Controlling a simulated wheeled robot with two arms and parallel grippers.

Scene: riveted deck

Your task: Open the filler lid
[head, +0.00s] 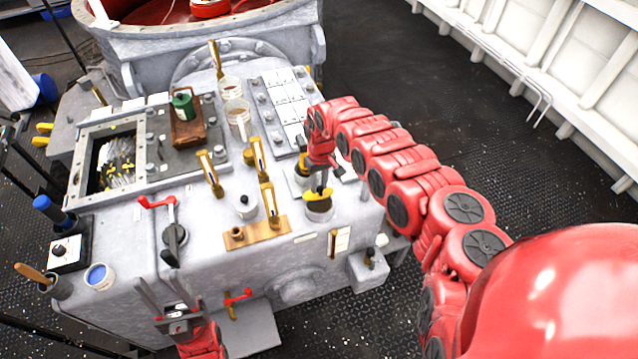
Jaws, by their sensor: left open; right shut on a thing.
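The filler (318,213) is a short grey round neck near the front right corner of the grey machine, with a dark, brownish top. A yellow and black part (319,194), which looks like the filler lid, is at its top under my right gripper (320,180). My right gripper is shut on it, reaching down from the red arm. The fingers cover part of the lid, so I cannot tell how far it is raised. My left gripper (161,283) is open and empty at the machine's front face, below a red-handled lever.
Brass levers and sight pieces (268,198) stand just left of the filler. Dark deck (500,190) lies clear on the right.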

